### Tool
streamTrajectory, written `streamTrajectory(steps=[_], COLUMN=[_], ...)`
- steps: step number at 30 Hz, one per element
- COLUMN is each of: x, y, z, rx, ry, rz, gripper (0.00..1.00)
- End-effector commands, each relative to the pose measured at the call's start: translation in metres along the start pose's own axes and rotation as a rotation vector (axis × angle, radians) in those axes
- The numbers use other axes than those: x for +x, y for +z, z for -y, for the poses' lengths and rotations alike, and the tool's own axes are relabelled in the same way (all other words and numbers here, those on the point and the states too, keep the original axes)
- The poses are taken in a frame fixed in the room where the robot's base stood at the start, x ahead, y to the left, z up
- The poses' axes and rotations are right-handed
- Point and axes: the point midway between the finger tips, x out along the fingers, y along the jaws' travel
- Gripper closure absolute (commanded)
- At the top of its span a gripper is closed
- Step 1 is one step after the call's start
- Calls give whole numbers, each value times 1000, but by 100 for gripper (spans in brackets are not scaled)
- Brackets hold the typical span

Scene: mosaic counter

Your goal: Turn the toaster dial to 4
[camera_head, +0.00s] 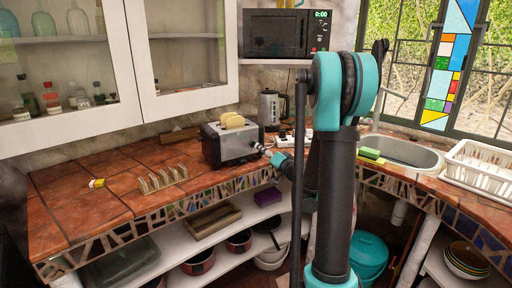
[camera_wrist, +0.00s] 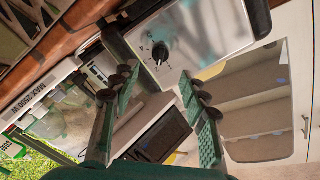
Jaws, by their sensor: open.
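The toaster (camera_head: 230,148) stands on the tiled counter in the head view, with bread slices (camera_head: 232,122) showing at its top. In the wrist view its silver end face (camera_wrist: 196,38) fills the upper middle. The black round dial (camera_wrist: 160,52) sits on that face with small markings around it. The numbers and the exact setting are too small to read. My gripper (camera_wrist: 156,78) is open and empty, its fingertips on either side below the dial in the picture and apart from it. In the head view my gripper is small beside the toaster's right end, partly hidden by my arm.
A toast rack (camera_head: 162,180) and a small yellow-and-white item (camera_head: 97,183) lie to the left on the counter. A kettle (camera_head: 271,108) and a power strip (camera_head: 293,138) are behind. A purple box (camera_head: 267,197) sits below the counter top. The sink (camera_head: 398,150) is right.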

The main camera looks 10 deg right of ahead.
Motion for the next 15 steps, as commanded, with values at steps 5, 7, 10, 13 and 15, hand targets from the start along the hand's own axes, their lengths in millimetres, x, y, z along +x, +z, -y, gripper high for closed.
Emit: streamTrajectory(steps=[5, 7, 10, 13, 15], x=[35, 45, 57, 64, 67], y=[1, 1, 0, 1, 1], z=[1, 1, 0, 1, 1], rx=[0, 0, 0, 0, 0], ry=[-2, -1, -1, -1, -1], rz=[2, 2, 1, 2, 1], gripper=[55, 55, 55, 55, 55])
